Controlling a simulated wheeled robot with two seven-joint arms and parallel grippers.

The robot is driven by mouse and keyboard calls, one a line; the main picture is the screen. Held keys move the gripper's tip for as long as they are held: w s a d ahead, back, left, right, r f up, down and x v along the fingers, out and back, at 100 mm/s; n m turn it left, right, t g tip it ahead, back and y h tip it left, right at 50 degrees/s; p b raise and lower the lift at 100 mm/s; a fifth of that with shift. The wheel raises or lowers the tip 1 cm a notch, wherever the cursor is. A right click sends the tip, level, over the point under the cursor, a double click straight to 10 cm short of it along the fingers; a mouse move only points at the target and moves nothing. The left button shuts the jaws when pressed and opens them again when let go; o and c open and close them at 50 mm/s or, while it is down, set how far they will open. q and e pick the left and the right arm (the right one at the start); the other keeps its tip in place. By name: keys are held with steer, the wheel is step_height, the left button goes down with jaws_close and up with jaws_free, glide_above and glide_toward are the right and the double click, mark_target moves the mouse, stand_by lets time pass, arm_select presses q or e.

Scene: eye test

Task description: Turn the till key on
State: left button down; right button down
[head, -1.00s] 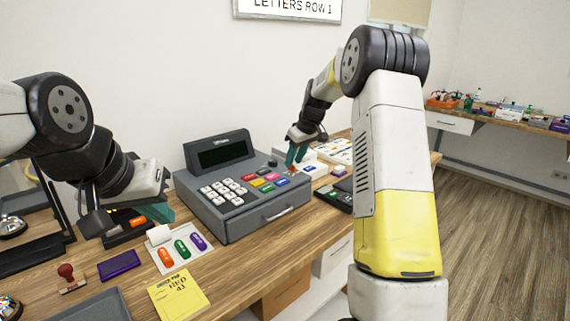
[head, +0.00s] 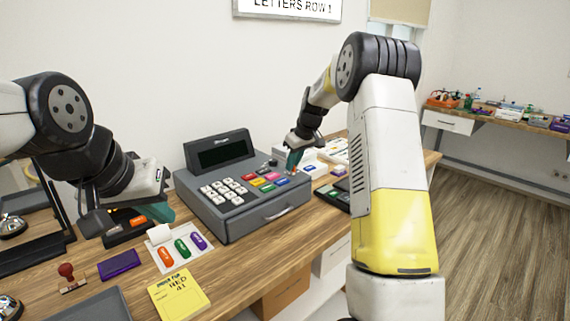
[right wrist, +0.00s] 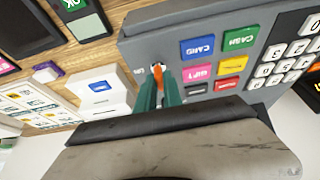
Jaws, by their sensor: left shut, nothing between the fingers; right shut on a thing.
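The grey till (head: 238,222) stands on the wooden counter, with a dark display, white number keys and coloured keys. It also shows in the right wrist view (right wrist: 140,40). My right gripper (head: 293,164) is over the till's right end. In the right wrist view its teal fingers (right wrist: 158,88) are shut on the orange till key (right wrist: 157,67), which sits at the till's top beside the coloured buttons. The fingers hide most of the key, and the marking beside it is only partly readable. My left gripper (head: 162,214) is shut and empty, left of the till.
A card with coloured pills (head: 168,260), a yellow pad (head: 180,295), a purple pad (head: 119,264) and a stamp (head: 68,276) lie in front and left. A card terminal (head: 335,196) and white boxes (right wrist: 99,88) are right of the till. Bare counter shows before the till.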

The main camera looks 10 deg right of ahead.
steer(key=m+h, duration=0.1)
steer(key=m, duration=0.3)
steer(key=shift+a+t, duration=0.2)
steer(key=shift+t, duration=0.2)
steer(key=m+h, duration=0.2)
steer(key=m, duration=0.2)
steer(key=shift+a+m, duration=0.1)
steer(key=shift+m, duration=0.2)
steer(key=m+h, duration=0.1)
steer(key=m, duration=0.1)
steer(key=m+h, duration=0.1)
steer(key=m, duration=0.1)
steer(key=shift+a+m+g, duration=0.1)
steer(key=shift+m+g, duration=0.2)
steer(key=shift+w+m+g+h, duration=0.1)
steer(key=shift+m+g+h, duration=0.2)
steer(key=shift+m, duration=0.8)
steer(key=shift+m+g+h, duration=0.3)
steer(key=shift+m, duration=0.8)
steer(key=c, duration=1.5)
jaws_free()
